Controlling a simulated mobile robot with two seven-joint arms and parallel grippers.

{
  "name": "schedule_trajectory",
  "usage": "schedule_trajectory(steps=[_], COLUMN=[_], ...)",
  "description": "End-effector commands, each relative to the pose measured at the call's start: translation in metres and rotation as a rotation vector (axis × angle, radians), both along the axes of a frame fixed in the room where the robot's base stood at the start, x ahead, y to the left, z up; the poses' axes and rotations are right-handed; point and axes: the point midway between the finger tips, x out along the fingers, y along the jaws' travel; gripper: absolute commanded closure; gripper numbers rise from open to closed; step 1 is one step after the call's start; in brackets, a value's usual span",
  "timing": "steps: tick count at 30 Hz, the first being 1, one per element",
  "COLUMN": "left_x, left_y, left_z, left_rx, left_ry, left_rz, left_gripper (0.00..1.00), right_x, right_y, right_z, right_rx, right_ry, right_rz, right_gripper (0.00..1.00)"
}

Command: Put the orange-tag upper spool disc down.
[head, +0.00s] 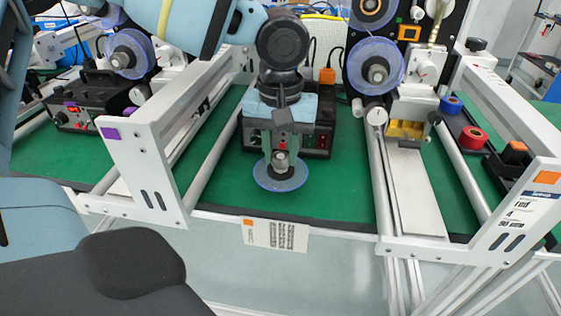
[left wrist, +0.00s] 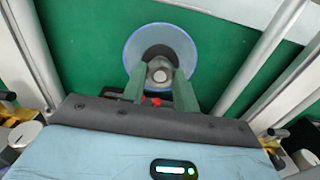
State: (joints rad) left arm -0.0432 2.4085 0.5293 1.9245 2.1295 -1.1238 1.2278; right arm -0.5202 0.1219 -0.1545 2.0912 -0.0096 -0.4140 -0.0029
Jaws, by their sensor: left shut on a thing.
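The spool disc (head: 267,182) is a clear round plate with a blue rim and a grey hub. My left gripper (head: 281,160) points down and is shut on its hub. The disc is roughly level over the green mat, near the front edge; I cannot tell whether it touches the mat. In the left wrist view the disc (left wrist: 134,50) lies beyond the two green fingers (left wrist: 160,76), which pinch the hub from both sides. Green mat shows around it. My right gripper is not in view.
A black control box (head: 318,140) stands behind the gripper. A white frame (head: 140,165) with a purple tag stands left, one with an orange tag (head: 547,178) right. A spool (head: 376,70) is mounted back right. Green mat (head: 335,190) is clear beside the disc.

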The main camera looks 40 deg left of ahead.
Motion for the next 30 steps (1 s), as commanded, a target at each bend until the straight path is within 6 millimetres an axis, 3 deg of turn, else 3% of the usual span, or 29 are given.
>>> schedule_trajectory(steps=[1,5,17,18,22,30], left_x=[-0.002,-0.002,-0.002,-0.002,-0.002,-0.002], left_y=[-0.001,-0.001,-0.001,-0.001,-0.001,-0.001], left_z=[-0.013,-0.029,-0.033,-0.033,-0.033,-0.032], left_rx=[0.001,0.002,0.001,0.001,0.002,0.001], left_ry=[0.009,0.007,0.004,0.004,0.003,0.004], left_rz=[-0.002,-0.003,-0.002,-0.002,-0.002,-0.002], left_gripper=[0.98,0.98,0.98,0.68,0.51,0.49], right_x=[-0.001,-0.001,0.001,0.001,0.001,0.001], right_y=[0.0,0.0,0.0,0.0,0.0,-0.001], right_z=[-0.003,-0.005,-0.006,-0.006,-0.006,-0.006], right_rx=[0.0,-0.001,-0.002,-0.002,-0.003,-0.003], right_ry=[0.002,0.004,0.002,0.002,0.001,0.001], right_rz=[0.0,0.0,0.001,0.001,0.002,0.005], right_gripper=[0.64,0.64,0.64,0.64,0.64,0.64])
